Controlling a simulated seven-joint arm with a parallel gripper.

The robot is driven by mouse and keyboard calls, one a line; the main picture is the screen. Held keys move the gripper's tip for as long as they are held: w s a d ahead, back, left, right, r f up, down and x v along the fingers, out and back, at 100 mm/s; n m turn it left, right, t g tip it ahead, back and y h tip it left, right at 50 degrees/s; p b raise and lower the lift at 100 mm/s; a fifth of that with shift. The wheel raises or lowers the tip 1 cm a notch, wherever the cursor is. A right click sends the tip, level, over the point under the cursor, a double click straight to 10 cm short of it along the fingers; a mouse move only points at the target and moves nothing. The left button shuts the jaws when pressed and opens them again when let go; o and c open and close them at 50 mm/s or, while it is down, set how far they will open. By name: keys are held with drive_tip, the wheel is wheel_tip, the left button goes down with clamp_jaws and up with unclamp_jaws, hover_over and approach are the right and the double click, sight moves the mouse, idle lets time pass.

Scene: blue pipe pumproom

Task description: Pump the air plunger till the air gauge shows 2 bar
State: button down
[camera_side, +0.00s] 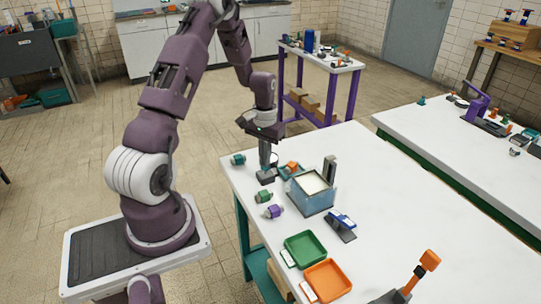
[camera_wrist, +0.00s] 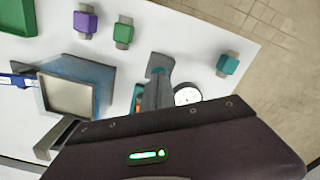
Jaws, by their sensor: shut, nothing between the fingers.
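My gripper (camera_side: 265,162) points straight down over the far left corner of the white table, with its fingers together. Its grey fingers also show in the wrist view (camera_wrist: 157,82). A dark pump base (camera_side: 266,177) stands right under the fingertips. The plunger itself is mostly hidden by my fingers, and I cannot tell whether they touch it. A round white gauge (camera_wrist: 187,95) shows beside the fingers in the wrist view, partly covered by my gripper body. Its needle and reading are too small to make out.
A blue box with a pale top (camera_side: 312,196) stands close by, with an upright grey piece behind it. Teal (camera_side: 238,160), green (camera_side: 264,196) and purple (camera_side: 274,211) pieces lie along the left edge. Green (camera_side: 305,248) and orange (camera_side: 328,280) trays lie nearer.

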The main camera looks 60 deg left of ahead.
drive_tip(key=shift+r, duration=3.1)
